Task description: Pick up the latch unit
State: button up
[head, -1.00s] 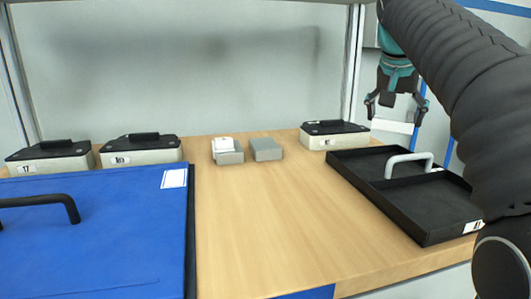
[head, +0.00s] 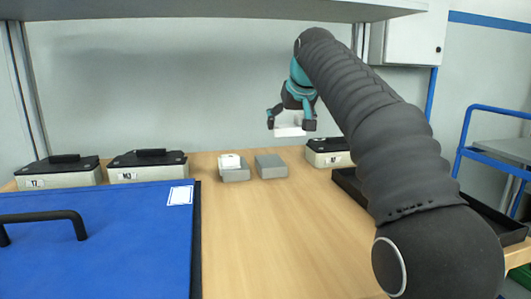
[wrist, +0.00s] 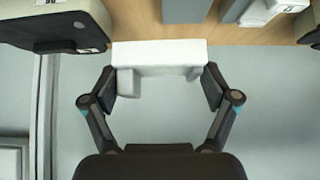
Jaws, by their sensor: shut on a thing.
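My gripper (head: 291,126) is shut on a white bracket-like part, which I take to be the latch unit (head: 289,132), and holds it in the air above the back of the table. In the wrist view the latch unit (wrist: 160,52) lies crosswise between the two fingers of my gripper (wrist: 168,82). It has a long bar with a short leg at each end. Some of its edges are hidden by the fingers.
Two grey boxes (head: 271,167) stand on the table (head: 290,235), one with a white piece (head: 230,161) on top. Black-lidded cases (head: 150,174) line the back. A blue panel (head: 110,245) with a black handle is left. A black tray (head: 348,184) is partly behind my arm.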

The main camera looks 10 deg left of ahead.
jog(key=a+f, duration=0.1)
jog(key=a, duration=0.1)
jog(key=a+f, duration=0.1)
jog(key=a, duration=0.1)
jog(key=a+f, duration=0.1)
jog(key=a, duration=0.1)
jog(key=shift+f, duration=0.3)
jog(key=shift+f+b, duration=0.6)
jog(key=shift+f, duration=1.45)
jog(key=shift+f, duration=0.1)
jog(key=o, duration=0.9)
